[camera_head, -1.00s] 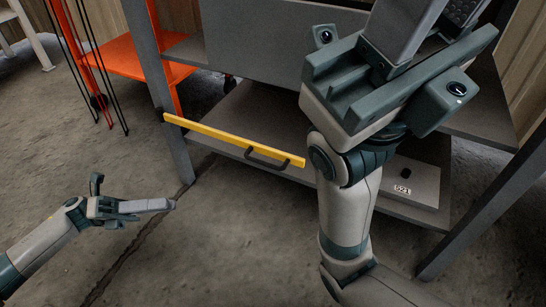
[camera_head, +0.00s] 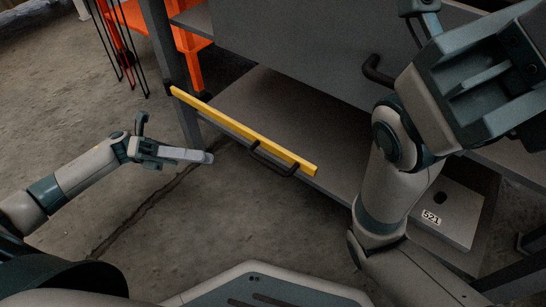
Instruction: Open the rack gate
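The rack gate is a yellow bar (camera_head: 240,129) across the front of the grey rack, at the height of a lower shelf. A dark handle (camera_head: 270,160) sits near its right end. The bar's left end meets the rack's upright post. My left gripper (camera_head: 200,156) is left of the bar and apart from it, in front of the post, with its long pale finger pointing right. Its finger gap is not clear from this side. My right gripper (camera_head: 490,75) is large at the upper right, in front of the rack; its fingertips cannot be made out.
The rack's grey upper panel (camera_head: 290,45) has another dark handle (camera_head: 378,72). Orange shelving (camera_head: 186,42) and black rods stand at the back left. Open concrete floor (camera_head: 60,110) lies at the left.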

